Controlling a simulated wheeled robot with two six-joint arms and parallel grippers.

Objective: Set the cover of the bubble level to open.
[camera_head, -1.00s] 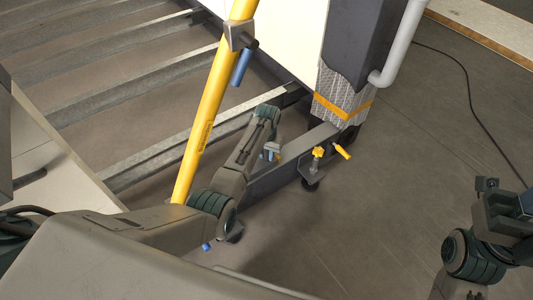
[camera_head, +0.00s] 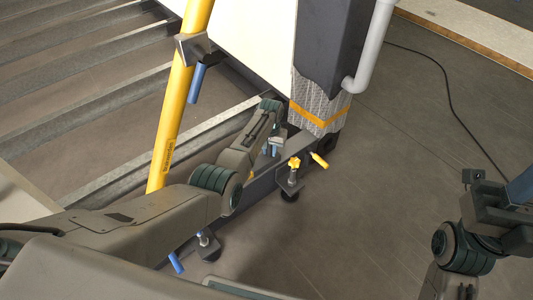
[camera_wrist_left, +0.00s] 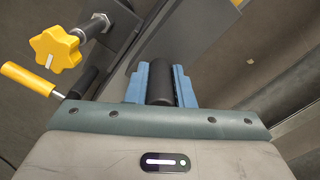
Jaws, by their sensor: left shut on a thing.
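My left gripper (camera_head: 272,147) is low beside the frame's grey bottom beam. In the left wrist view its two blue fingers (camera_wrist_left: 161,85) are shut on a black rounded piece, apparently the bubble level's cover (camera_wrist_left: 160,84). The level's vial is not visible, and I cannot tell how far the cover is turned. In the head view the fingers and my wrist hide the piece. My right gripper (camera_head: 475,195) is at the right edge, away from the frame; its fingers cannot be made out.
A yellow star knob (camera_head: 294,162) and a yellow handle (camera_head: 319,160) sit close right of my left gripper; the knob (camera_wrist_left: 56,49) is at left in the wrist view. Open floor lies right, with a black cable (camera_head: 445,80).

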